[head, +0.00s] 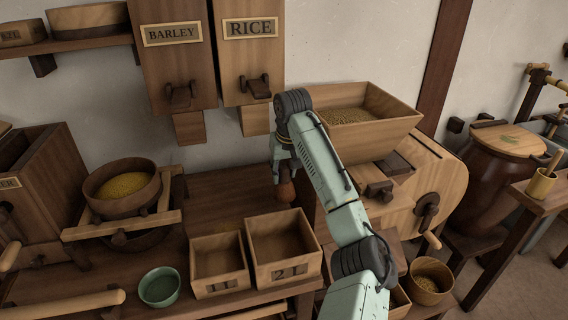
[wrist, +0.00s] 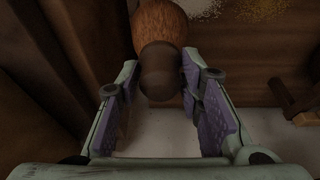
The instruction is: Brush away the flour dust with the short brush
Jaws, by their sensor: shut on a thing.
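My gripper (head: 284,170) is shut on the short brush (head: 286,192), beside the grain mill at the back of the bench. In the wrist view my gripper (wrist: 163,82) has its fingers on either side of the brush's dark rounded handle. The round brown bristle head (wrist: 160,25) points away from my gripper. A whitish patch of flour dust (wrist: 203,8) lies on the wood just right of the bristles, at the top edge of the wrist view. I cannot make out this dust in the head view. Whether the bristles touch the wood is unclear.
Two open wooden boxes (head: 243,240) stand in front of the brush. A green bowl (head: 159,279) and a round sieve of grain (head: 152,192) are to the left. The mill's hopper (head: 380,142) and crank (head: 428,212) are to the right. Scattered grain (wrist: 262,9) lies near the dust.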

